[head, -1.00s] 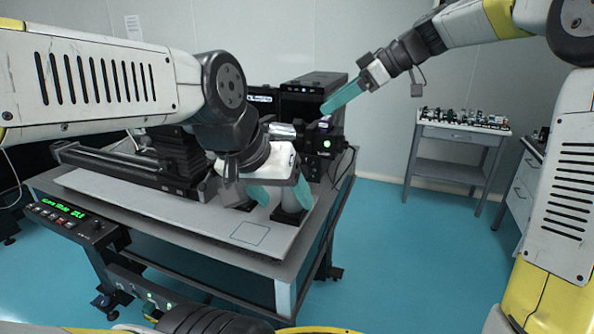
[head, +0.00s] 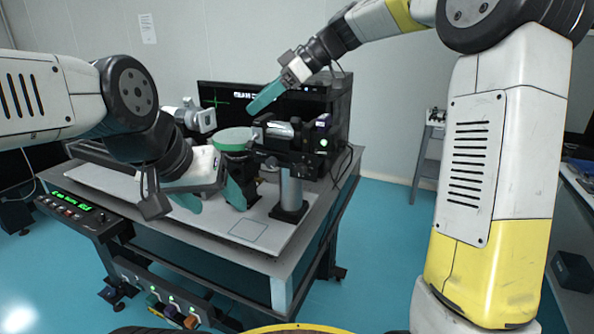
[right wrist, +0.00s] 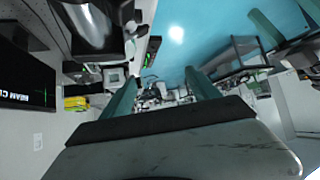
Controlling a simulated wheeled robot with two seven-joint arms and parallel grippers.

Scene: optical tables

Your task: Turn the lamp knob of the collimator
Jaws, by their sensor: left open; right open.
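The collimator seems to be the black unit (head: 283,136) with a silver barrel, on a post (head: 291,192) at the right part of the optical table. A green light shows at its right end, with a small purple part above. I cannot make out which part is the lamp knob. My right gripper (head: 254,108) is open, above and left of the unit, in front of the monitor; its teal fingers overlap in the head view and stand apart and empty in the right wrist view (right wrist: 161,92). My left gripper (head: 212,198) is open, low over the table, left of the post.
A round green-topped item (head: 235,137) stands left of the collimator. The monitor (head: 222,96) is behind. The table's front right surface (head: 247,230) is clear. A silver cylinder (right wrist: 92,24) shows in the right wrist view.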

